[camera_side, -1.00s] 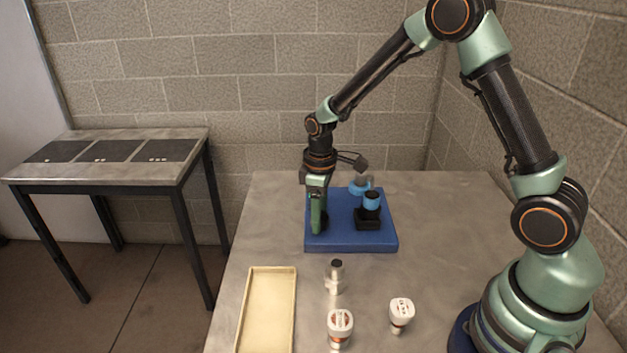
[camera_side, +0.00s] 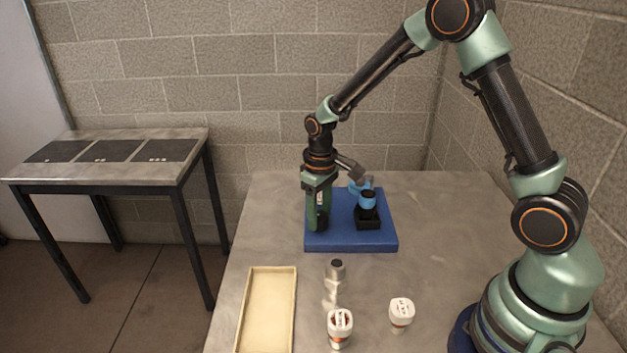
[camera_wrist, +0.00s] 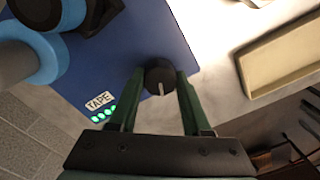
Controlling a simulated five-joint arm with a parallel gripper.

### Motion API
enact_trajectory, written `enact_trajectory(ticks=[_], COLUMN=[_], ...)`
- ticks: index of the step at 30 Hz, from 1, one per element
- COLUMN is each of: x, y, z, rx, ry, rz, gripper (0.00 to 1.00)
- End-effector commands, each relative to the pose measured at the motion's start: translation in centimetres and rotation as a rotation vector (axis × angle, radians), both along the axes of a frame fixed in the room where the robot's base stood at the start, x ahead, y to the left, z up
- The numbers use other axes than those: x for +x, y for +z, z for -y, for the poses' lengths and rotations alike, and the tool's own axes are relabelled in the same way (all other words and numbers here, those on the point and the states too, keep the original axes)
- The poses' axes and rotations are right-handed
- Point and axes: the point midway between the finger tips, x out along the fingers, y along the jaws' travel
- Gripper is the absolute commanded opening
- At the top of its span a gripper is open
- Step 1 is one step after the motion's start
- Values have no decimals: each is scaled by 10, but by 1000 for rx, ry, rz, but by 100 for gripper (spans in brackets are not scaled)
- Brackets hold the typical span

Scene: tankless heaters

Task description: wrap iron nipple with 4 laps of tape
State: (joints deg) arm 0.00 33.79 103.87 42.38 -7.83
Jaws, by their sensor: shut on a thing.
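My gripper (camera_side: 319,222) is over the left front of a blue base (camera_side: 345,241) on the table. In the wrist view my gripper (camera_wrist: 160,92) is shut on a black knob (camera_wrist: 160,74) with a pale mark. Beside the knob are a TAPE label (camera_wrist: 99,100) and several lit green lights (camera_wrist: 104,112). A grey cylinder (camera_wrist: 14,63), possibly the iron nipple, has a blue band (camera_wrist: 50,57) around it at the left. A blue roll with a black middle (camera_side: 368,201) stands on a black block near it.
A shallow cream tray (camera_side: 267,308) lies at the table's front left. A metal cylindrical fitting (camera_side: 335,271) and two white-topped parts (camera_side: 340,321) (camera_side: 402,312) stand right of it. A side table (camera_side: 108,170) with dark panels stands at the left.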

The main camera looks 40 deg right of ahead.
Motion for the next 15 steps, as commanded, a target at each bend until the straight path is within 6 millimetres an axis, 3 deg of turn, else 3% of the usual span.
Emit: enact_trajectory(ticks=[3,4,6,15], x=[1,1,1,0], y=[1,1,1,1], z=[0,0,0,0], rx=[0,0,0,0], ry=[1,2,2,3], rz=[2,2,2,1], gripper=[0,56,78,78])
